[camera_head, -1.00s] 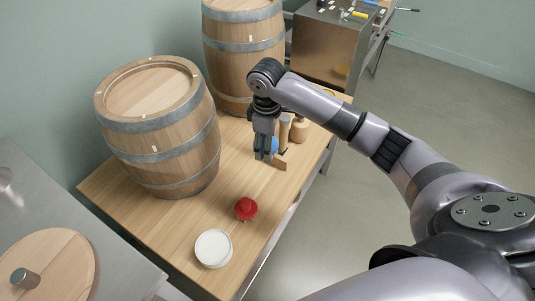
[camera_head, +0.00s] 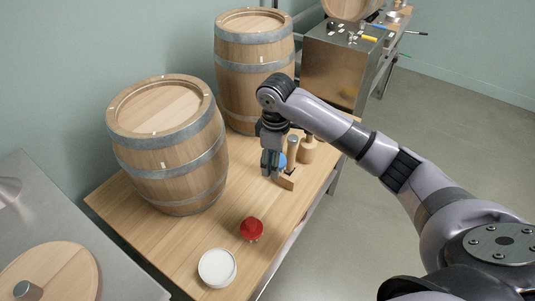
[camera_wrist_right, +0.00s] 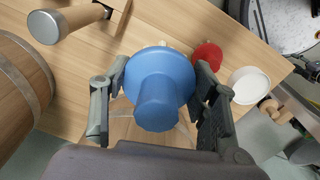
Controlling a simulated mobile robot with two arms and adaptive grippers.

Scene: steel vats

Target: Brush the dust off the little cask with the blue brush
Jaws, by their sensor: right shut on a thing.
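The blue brush (camera_wrist_right: 163,85), a round disc with a knob, is between the fingers of my right gripper (camera_wrist_right: 160,105), which is shut on it. In the head view my right gripper (camera_head: 271,170) points down over the wooden table, and a bit of the brush (camera_head: 281,160) shows beside its fingers. Two wooden casks with grey hoops stand on the table: a near one (camera_head: 170,150) and a far one (camera_head: 253,75). I cannot tell which is the little cask. Small pale marks show on both. The gripper is right of the near cask, apart from it. My left gripper is not in view.
A red knobbed brush (camera_head: 251,229) and a white round dish (camera_head: 217,267) are on the table's near part. A wooden-handled tool (camera_head: 288,181) and a wooden piece (camera_head: 307,151) stand close by the gripper. A steel counter (camera_head: 40,200) is at left.

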